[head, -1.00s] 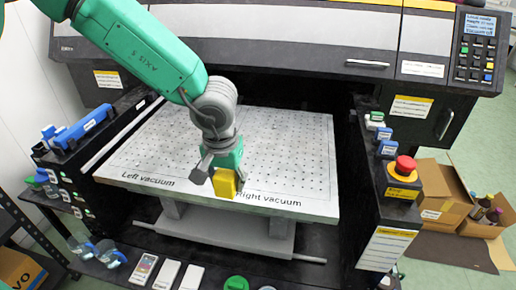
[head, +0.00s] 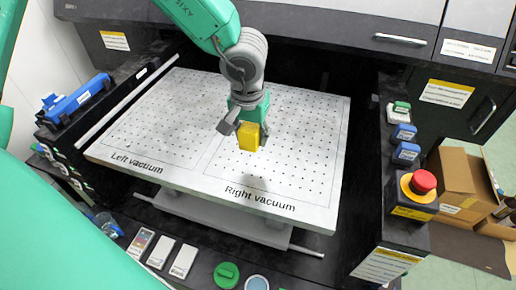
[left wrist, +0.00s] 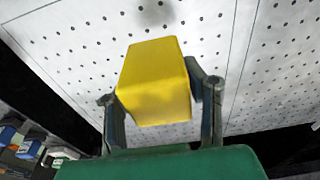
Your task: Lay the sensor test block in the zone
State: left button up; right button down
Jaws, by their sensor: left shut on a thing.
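The yellow block (head: 248,137) is held in my left gripper (head: 246,132), whose fingers close on its two sides. In the left wrist view the block (left wrist: 156,85) sits between the two dark fingertips (left wrist: 158,100). The block appears to hang above the white perforated bed (head: 190,120), over the area lettered Right vacuum (head: 260,197). Its exact height is unclear. The area lettered Left vacuum (head: 137,162) is bare and lies to the left. My right gripper is not in view.
A red emergency button (head: 423,182) stands on the right side panel. A blue tool (head: 77,95) lies on the left ledge. A green round lid (head: 227,274) and several flat cards lie on the front shelf. The bed is otherwise clear.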

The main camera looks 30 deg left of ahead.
aim_at(248, 127)
pick_arm(q)
jog(key=f, duration=0.2)
jog(key=shift+s+f+b, duration=0.2)
jog(key=shift+f+b, duration=0.15)
jog(key=shift+f, duration=0.05)
jog(key=f, duration=0.2)
jog(key=a+f+b, duration=0.1)
jog(key=f, duration=0.1)
jog(key=shift+w+f, duration=0.1)
jog(key=shift+f, duration=0.15)
jog(key=shift+d+r, duration=0.1)
jog(key=shift+d, duration=0.25)
jog(key=o, duration=1.2)
jog(key=shift+d, duration=0.1)
jog(key=shift+c, duration=0.2)
jog(key=shift+a, duration=0.25)
jog(key=shift+a, duration=0.1)
jog(key=r+p, duration=0.1)
jog(key=r, duration=0.2)
jog(key=r+p, duration=0.1)
jog(key=r, duration=0.3)
jog(key=s+r+p, duration=0.1)
jog(key=r, duration=0.3)
jog(key=shift+s+d+r, duration=0.1)
jog(key=shift+d+r, duration=0.15)
jog(key=shift+d, duration=0.1)
jog(key=shift+a+r, duration=0.15)
jog(key=shift+r, duration=0.1)
